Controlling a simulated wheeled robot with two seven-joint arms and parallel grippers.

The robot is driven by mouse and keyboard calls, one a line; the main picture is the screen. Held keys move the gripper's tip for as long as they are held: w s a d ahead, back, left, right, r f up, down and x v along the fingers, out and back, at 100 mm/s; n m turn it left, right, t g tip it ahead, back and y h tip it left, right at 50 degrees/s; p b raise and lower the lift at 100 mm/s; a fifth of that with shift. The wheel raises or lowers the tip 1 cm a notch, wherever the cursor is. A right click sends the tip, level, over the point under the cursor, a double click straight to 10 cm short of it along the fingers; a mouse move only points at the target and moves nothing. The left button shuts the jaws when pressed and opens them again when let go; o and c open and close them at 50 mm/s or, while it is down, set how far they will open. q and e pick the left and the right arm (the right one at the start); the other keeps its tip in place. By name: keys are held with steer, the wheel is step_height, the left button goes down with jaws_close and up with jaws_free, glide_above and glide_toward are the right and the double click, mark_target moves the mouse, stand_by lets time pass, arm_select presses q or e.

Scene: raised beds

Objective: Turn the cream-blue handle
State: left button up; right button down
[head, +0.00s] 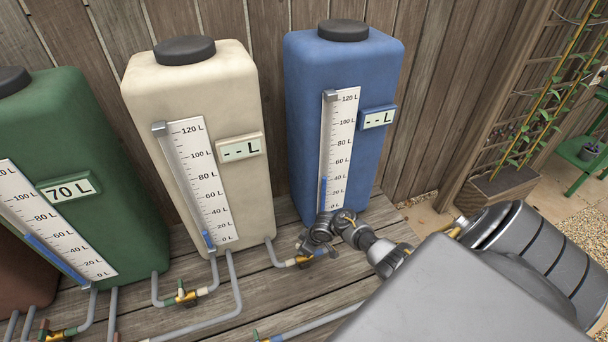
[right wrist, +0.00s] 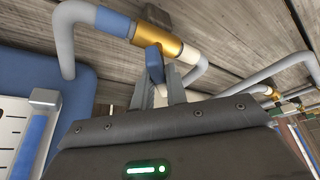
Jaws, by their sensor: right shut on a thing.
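The cream tank (head: 245,95) stands left of the blue tank (head: 415,60). A grey pipe with a brass valve (head: 305,259) joins them low down. In the right wrist view the brass valve (right wrist: 158,42) has a blue collar on one side and a cream collar on the other. Its blue handle (right wrist: 154,64) points down between my fingers. My right gripper (right wrist: 160,88) is shut on this handle. In the head view my right gripper (head: 322,236) is at the valve, and the handle is mostly hidden. My left gripper is not in view.
A green tank (head: 100,130) reading 70 L stands at the left. The cream and blue displays show dashes. Other pipes and a brass valve (head: 186,295) with a green handle lie on the planks (head: 240,310) at the front. A planter (head: 490,187) stands at the right.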

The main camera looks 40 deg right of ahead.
steer(key=shift+d+f+n+y+b, duration=0.15)
steer(key=shift+n+y+b, duration=0.15)
steer(key=shift+n, duration=0.6)
steer(key=n+b, duration=0.1)
steer(key=n, duration=0.1)
steer(key=shift+n+g+y+b, duration=0.3)
steer(key=shift+n+g+y, duration=0.1)
steer(key=n+g+b, duration=0.1)
steer(key=n+b, duration=0.1)
steer(key=shift+n+y, duration=0.3)
steer(key=shift+n+b, duration=0.5)
steer(key=shift+n, duration=0.2)
steer(key=c, duration=1.4)
jaws_free()
steer(key=shift+c, duration=0.2)
